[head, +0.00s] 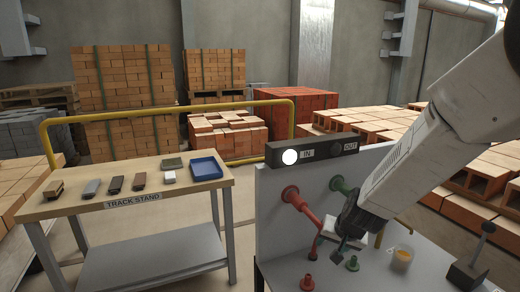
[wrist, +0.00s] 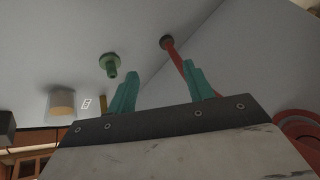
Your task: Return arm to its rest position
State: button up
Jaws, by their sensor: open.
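My arm comes in from the upper right of the head view. My gripper (head: 340,246) hangs in front of the white panel, over the grey bench top, close to a red pipe (head: 308,208). In the wrist view my gripper (wrist: 162,84) shows two teal fingers standing well apart, with nothing held between them. The red pipe also shows in the wrist view (wrist: 174,58), running behind the right finger. A green fitting (wrist: 111,65) is beyond the left finger, apart from it. My gripper hides part of the panel and pipe in the head view.
A sign box marked IN and OUT (head: 318,153) tops the panel, its IN lamp lit. A cup (head: 402,257) and a lever (head: 480,250) stand on the bench. A yellow rail (head: 170,106) stands behind.

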jog(key=s+d+r+n+g, duration=0.1)
jog(key=s+d+r, duration=0.1)
jog(key=s+r, duration=0.4)
jog(key=s+d+r+n+g, duration=0.1)
jog(key=s+r, duration=0.5)
jog(key=s, duration=0.9)
jog(key=s+d+r+n+g+h, duration=0.1)
jog(key=s+d+r+g, duration=0.1)
jog(key=s+r, duration=0.4)
jog(key=s+d, duration=0.1)
jog(key=s, duration=0.3)
jog(key=shift+s+d+n, duration=0.2)
jog(key=shift+n, duration=0.1)
jog(key=shift+r, duration=0.1)
